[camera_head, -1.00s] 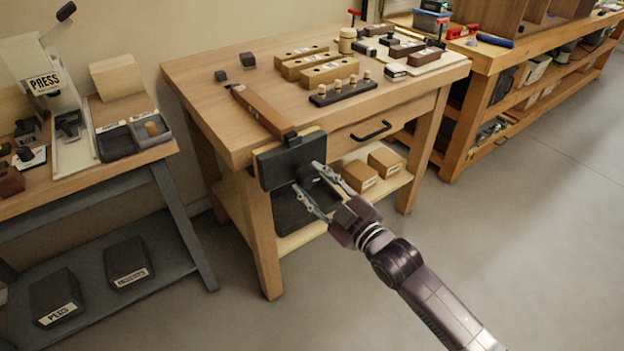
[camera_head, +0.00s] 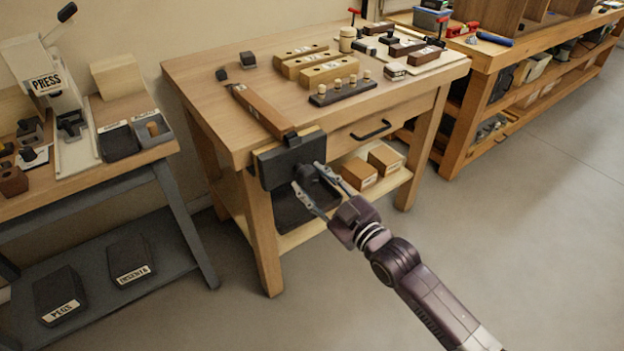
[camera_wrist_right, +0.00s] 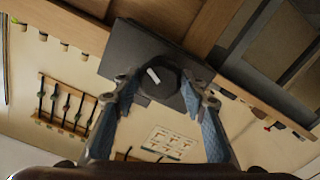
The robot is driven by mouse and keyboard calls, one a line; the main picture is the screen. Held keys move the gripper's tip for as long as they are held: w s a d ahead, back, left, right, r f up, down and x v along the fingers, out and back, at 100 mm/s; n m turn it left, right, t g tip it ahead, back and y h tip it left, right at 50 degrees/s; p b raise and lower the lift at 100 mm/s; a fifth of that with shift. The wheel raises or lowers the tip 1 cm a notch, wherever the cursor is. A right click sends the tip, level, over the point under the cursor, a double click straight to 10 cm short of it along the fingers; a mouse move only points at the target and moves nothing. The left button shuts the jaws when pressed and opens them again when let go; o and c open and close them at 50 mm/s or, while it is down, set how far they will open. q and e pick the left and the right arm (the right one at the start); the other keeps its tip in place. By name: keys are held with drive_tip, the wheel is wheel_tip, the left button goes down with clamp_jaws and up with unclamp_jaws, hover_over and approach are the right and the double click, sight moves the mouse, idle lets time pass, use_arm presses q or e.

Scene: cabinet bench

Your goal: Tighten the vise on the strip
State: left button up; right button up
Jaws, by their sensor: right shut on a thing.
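The vise (camera_head: 285,165) is fixed to the front left of the wooden bench, its dark front jaw facing out. A dark round knob (camera_head: 306,173) sticks out from the jaw. It also shows in the right wrist view (camera_wrist_right: 158,80) with a white mark on its face. My right gripper (camera_head: 309,176) is shut on the knob, one finger on each side. A long brown bar (camera_head: 262,110) lies on the bench top and runs up to the vise. A pale wooden edge (camera_head: 316,138) shows behind the dark jaw. I cannot tell which is the strip. My left gripper is not in view.
The bench top (camera_head: 205,88) carries wooden blocks and a dark peg holder (camera_head: 342,92). A drawer handle (camera_head: 371,130) is right of the vise. Cartons (camera_head: 359,173) lie on the shelf below. A press table stands left; the floor at right is clear.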

use_arm(q)
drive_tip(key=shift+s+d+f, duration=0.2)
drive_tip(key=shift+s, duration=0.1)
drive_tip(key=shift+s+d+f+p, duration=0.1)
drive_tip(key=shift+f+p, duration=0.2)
drive_tip(key=shift+p, duration=0.1)
use_arm(e)
drive_tip(key=shift+m, duration=0.8)
